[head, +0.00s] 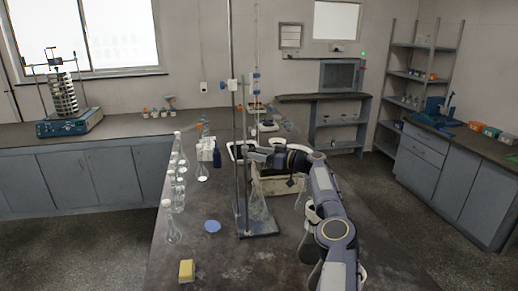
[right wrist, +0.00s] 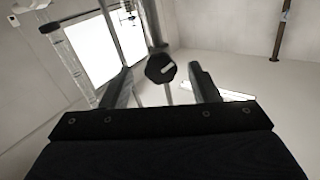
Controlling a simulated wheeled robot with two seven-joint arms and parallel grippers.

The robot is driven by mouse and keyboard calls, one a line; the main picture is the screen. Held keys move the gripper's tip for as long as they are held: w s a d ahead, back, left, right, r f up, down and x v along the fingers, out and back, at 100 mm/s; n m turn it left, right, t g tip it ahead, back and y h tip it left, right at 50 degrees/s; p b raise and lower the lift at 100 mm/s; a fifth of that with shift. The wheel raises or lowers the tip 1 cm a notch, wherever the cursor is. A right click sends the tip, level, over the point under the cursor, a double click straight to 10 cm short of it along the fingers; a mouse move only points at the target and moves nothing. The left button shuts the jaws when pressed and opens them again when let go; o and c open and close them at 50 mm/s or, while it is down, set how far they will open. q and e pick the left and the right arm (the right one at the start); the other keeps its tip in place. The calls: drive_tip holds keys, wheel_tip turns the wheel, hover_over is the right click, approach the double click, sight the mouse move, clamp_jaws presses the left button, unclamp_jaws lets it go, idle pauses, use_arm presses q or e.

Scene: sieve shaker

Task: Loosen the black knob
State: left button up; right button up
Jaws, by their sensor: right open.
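A black knob (right wrist: 160,68) with a pale line on its face shows in the right wrist view, in front of an upright metal rod (right wrist: 151,22). My right gripper (right wrist: 160,76) is open, with one finger to the left of the knob and one to the right. Gaps show on both sides, and neither finger appears to touch it. In the head view my right gripper (head: 250,148) is beside the upright rods of the metal stand (head: 238,175) on the middle bench. I cannot make out the knob there. My left gripper is not in view.
Several glass flasks (head: 174,234) line the bench's left side. A yellow block (head: 186,270) and a blue disc (head: 212,226) lie near the front. A wooden crate (head: 280,186) stands behind my right arm. A sieve shaker (head: 68,122) stands on the back-left counter.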

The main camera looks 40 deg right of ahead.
drive_tip(key=shift+w+a, duration=0.1)
drive_tip(key=shift+w, duration=0.05)
drive_tip(key=shift+c, duration=0.4)
drive_tip(key=c, duration=0.9)
drive_tip(key=shift+n+b, duration=0.6)
drive_tip(key=shift+n, duration=0.1)
drive_tip(key=o, duration=1)
